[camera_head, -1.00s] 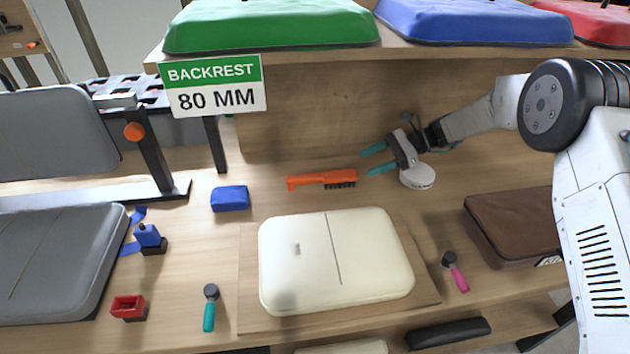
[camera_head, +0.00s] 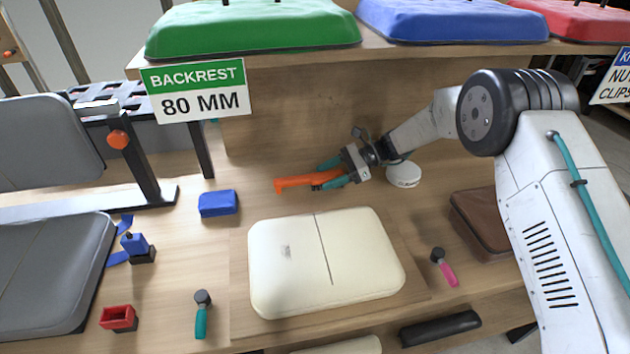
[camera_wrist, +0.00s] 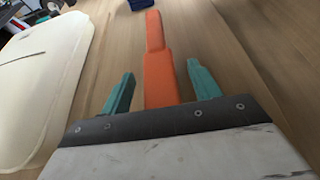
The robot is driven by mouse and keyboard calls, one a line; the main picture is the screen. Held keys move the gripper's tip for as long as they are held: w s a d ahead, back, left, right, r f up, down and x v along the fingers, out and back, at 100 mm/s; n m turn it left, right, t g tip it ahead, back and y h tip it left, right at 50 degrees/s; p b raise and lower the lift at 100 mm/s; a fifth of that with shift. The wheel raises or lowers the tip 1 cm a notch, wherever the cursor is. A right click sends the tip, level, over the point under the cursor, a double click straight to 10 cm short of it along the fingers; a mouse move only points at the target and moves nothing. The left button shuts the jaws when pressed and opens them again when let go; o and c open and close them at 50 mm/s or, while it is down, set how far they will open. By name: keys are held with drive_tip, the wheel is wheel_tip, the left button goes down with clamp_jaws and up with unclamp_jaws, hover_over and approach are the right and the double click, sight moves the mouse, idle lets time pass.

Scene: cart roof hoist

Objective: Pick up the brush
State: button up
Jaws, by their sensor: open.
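The brush (camera_head: 296,183) has an orange handle and body; its dark bristles are mostly hidden in the head view. It lies on the wooden bench behind the cream pad. My gripper (camera_head: 328,175) is open, with its teal fingers on either side of the brush's right end. In the wrist view the orange brush (camera_wrist: 158,72) runs lengthwise between the two teal fingers of my gripper (camera_wrist: 161,90). A gap shows between each finger and the brush.
A cream pad (camera_head: 290,265) on a board lies in front. A blue block (camera_head: 218,203) is left of the brush, and a white round tape-like item (camera_head: 404,175) is behind my wrist. A shelf with green (camera_head: 250,28) and blue (camera_head: 450,20) pads overhangs the back.

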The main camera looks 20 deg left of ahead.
drive_tip(key=c, duration=1.1)
drive_tip(key=shift+r, duration=0.1)
